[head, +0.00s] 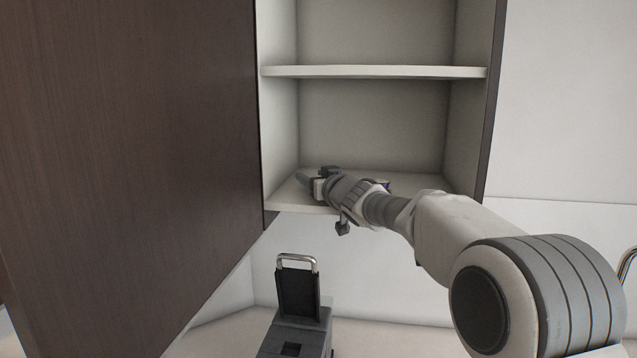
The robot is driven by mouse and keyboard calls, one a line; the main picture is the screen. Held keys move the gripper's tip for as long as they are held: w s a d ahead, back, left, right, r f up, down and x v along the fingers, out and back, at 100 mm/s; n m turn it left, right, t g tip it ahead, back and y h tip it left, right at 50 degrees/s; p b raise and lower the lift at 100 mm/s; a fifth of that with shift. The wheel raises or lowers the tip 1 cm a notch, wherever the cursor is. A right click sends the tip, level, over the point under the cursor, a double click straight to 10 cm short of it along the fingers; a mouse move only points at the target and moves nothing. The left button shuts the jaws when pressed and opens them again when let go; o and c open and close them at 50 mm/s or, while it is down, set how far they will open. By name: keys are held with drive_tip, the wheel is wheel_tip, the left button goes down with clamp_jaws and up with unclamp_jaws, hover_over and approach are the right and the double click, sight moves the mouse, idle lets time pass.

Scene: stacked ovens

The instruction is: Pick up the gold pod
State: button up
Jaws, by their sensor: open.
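My gripper (306,180) is inside the open wall cabinet, just above its bottom shelf (430,186) near the left side. It points left and away from me. Its fingers are small here and partly hidden by the wrist. I cannot make out a gold pod; my arm covers much of the shelf. A small purple item (386,185) shows just behind my wrist, mostly hidden. I see nothing clearly held in my gripper.
A dark brown cabinet door (130,160) stands open at the left. A middle shelf (375,72) is above my gripper. A dark grey machine with a raised lid and metal handle (297,305) stands on the counter (235,335) below. The cabinet's right side looks free.

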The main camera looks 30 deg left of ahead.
clamp_jaws()
idle(0.5)
